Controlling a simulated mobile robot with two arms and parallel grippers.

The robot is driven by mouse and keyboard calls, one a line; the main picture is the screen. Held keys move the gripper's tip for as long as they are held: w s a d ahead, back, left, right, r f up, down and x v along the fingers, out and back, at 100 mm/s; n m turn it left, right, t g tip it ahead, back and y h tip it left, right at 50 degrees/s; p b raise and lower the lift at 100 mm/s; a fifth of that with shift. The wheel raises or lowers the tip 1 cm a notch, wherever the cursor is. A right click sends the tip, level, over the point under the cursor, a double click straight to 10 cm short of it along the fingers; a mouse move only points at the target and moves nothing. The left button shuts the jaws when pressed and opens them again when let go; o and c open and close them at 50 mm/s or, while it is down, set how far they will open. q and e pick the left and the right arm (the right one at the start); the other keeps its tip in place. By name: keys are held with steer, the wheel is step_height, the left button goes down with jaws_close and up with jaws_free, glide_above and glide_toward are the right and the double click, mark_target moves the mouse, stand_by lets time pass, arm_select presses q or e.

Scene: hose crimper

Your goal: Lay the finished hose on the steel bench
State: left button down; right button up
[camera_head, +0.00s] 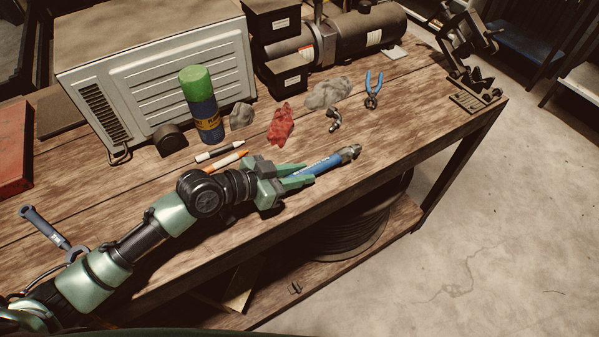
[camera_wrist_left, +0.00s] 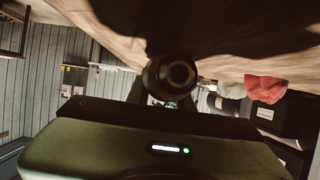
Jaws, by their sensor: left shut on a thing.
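The blue hose (camera_head: 326,165) has a metal fitting on its far end and is held in my left gripper (camera_head: 288,180). The gripper's green fingers are shut around the near part of the hose, hiding that part. The hose lies low over the front edge area of the bench (camera_head: 395,135), whose top looks like worn wood planks. I cannot tell whether the hose touches the top. In the left wrist view a dark round ring-shaped end (camera_wrist_left: 180,74) faces the camera, near the bench surface. My right gripper is not in view.
Behind the hose stand a green-capped blue can (camera_head: 204,118), a red rag (camera_head: 281,124), grey rags (camera_head: 328,93), pliers (camera_head: 373,90), a metal fitting (camera_head: 334,121) and markers (camera_head: 219,152). Bench top right of the hose is clear.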

arm_select(q)
steer(key=shift+f+b, duration=0.4)
steer(key=shift+f, duration=0.05)
stand_by(0.4)
steer(key=c, duration=1.3)
jaws_free()
steer(key=shift+o, duration=0.7)
steer(key=shift+f, duration=0.1)
